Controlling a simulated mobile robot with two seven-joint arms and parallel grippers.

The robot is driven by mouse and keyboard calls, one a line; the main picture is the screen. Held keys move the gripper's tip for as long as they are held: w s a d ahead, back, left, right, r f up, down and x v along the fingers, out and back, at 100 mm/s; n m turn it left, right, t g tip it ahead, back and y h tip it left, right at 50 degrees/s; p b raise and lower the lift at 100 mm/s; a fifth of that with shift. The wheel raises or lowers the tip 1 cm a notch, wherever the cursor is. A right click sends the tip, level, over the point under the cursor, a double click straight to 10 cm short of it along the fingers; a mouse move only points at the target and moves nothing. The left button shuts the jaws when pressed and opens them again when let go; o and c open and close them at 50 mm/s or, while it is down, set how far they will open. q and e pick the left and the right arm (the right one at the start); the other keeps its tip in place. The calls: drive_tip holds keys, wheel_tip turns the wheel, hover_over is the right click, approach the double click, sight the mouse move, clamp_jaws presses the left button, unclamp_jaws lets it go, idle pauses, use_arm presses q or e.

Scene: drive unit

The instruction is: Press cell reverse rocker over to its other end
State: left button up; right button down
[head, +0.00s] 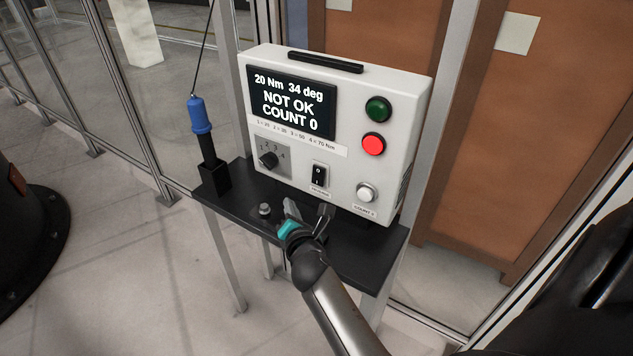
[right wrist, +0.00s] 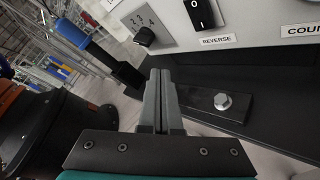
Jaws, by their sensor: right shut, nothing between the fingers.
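The reverse rocker (head: 318,175) is a black switch marked 0 and I, low on the front of the white control box (head: 220,0). It also shows at the top of the right wrist view (right wrist: 198,14), above a label reading REVERSE. My right gripper (head: 308,210) is in front of and below the rocker, apart from it. In the right wrist view its fingers (right wrist: 160,92) are together and empty, pointing toward the box's lower edge. My left gripper is not in view.
The box stands on a black shelf (head: 352,250). Beside the rocker are a selector knob (head: 268,160) and a white count button (head: 366,192). A green lamp (head: 378,109) and lit red lamp (head: 373,144) sit above. A blue-handled tool (head: 200,115) stands in a holder at left.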

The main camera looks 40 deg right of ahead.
sight(318, 176)
drive_tip(key=w+d+f+b, duration=0.1)
drive_tip(key=w+d, duration=0.2)
drive_tip(key=d, duration=0.5)
drive_tip(key=shift+w+f+b, duration=0.15)
drive_tip(key=shift+f+b, duration=0.1)
drive_tip(key=shift+b, duration=0.05)
drive_tip(key=shift+d, duration=0.15)
idle(1.9)
drive_tip(key=shift+w+d+f, duration=0.1)
drive_tip(key=shift+w+d, duration=0.05)
drive_tip(key=shift+d, duration=0.05)
drive_tip(key=shift+w+d, duration=0.2)
drive_tip(key=shift+d, duration=0.2)
idle(0.7)
drive_tip(key=shift+a, duration=0.1)
drive_tip(key=shift+s+a, duration=0.4)
drive_tip(key=shift+a, duration=0.35)
